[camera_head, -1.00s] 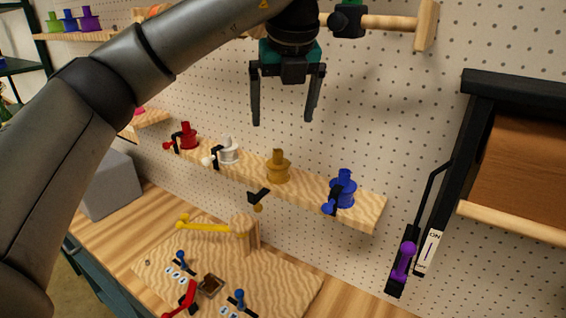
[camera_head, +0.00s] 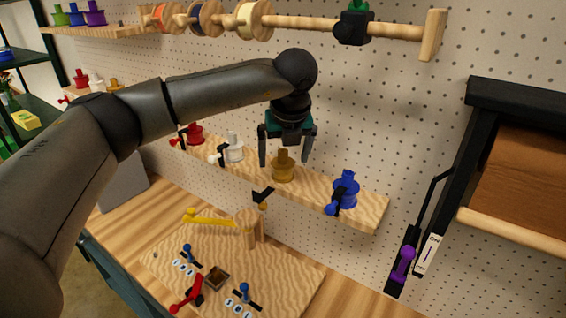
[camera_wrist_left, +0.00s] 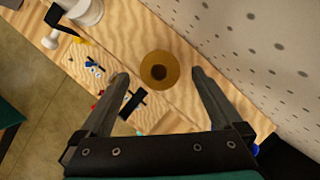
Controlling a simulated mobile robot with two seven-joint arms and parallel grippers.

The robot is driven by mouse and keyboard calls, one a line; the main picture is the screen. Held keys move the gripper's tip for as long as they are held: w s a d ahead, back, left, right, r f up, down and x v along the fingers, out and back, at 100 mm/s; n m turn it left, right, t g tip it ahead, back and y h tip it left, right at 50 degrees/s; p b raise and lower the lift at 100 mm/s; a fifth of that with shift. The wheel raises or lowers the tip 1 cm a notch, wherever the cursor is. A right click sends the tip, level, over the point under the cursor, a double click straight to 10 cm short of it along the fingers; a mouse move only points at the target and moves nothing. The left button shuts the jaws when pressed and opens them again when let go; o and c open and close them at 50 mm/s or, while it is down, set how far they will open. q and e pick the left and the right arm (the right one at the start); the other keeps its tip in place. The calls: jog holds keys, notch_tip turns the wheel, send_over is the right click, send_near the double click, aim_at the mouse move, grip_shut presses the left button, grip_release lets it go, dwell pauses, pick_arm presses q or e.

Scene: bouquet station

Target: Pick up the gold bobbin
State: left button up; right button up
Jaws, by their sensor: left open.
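The gold bobbin (camera_head: 284,168) stands upright on the wooden shelf (camera_head: 320,190) on the pegboard, between the white bobbin (camera_head: 233,148) and the blue bobbin (camera_head: 345,190). My left gripper (camera_head: 283,163) is open and points down, with its two fingers above and to either side of the gold bobbin's top. In the left wrist view the gold bobbin (camera_wrist_left: 160,70) is seen from above, just beyond and between the open fingertips (camera_wrist_left: 160,76). Nothing is between the fingers, and no contact shows. My right gripper is not in view.
A red bobbin (camera_head: 193,134) stands at the shelf's left end. A rod with ribbon spools (camera_head: 255,20) is above. Below is a workbench board with a yellow lever (camera_head: 210,218) and a wooden post (camera_head: 250,230). A black-framed unit (camera_head: 510,160) is at right.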

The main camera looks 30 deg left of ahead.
pick_arm(q)
jog(key=shift+x, duration=1.1)
jog(key=c, duration=1.4)
jog(key=shift+r, duration=0.1)
